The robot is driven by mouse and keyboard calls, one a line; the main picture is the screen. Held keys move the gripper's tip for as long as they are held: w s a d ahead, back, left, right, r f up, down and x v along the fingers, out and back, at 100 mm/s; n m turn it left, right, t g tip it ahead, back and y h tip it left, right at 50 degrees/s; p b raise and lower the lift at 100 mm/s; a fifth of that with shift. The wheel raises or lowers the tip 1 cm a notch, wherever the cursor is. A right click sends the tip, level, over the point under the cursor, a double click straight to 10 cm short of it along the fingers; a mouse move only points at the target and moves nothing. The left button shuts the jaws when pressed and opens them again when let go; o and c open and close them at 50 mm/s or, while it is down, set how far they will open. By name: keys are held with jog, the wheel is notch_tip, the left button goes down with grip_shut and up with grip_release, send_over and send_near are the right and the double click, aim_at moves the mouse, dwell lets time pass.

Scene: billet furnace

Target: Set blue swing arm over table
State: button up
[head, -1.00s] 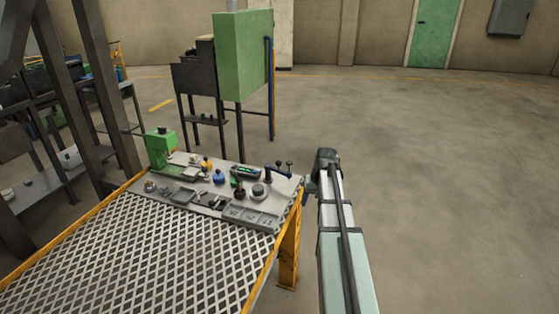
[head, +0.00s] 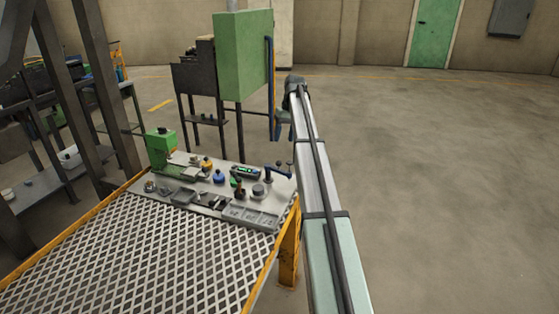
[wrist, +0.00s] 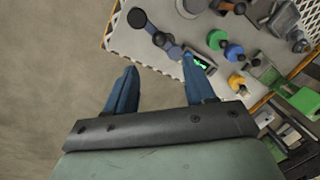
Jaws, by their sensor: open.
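The blue swing arm (head: 277,173) sits at the right end of the grey table top (head: 205,207), near its back edge. In the wrist view the swing arm (wrist: 170,46) shows as a blue bar with dark round knobs, close to the table's edge. My gripper (wrist: 160,70) is open and empty, its two blue fingers apart. The swing arm lies just ahead of the gap between the fingertips, and I see no contact. In the head view my gripper (head: 285,120) is partly hidden behind my own arm and appears above the table.
Small parts crowd the table: a blue knob (head: 219,177), a yellow one (head: 206,163), a green-lit display (head: 245,172) and grey trays (head: 250,217). A green machine (head: 160,147) stands at the left corner. A green furnace box (head: 240,55) stands behind. The floor to the right is clear.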

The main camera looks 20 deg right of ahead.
jog(key=f, duration=0.3)
jog(key=a+f, duration=0.1)
jog(key=f, duration=0.3)
jog(key=a+f, duration=0.1)
jog(key=f, duration=0.3)
jog(key=shift+a, duration=0.1)
jog(key=shift+c, duration=0.4)
jog(key=shift+w, duration=0.1)
grip_shut()
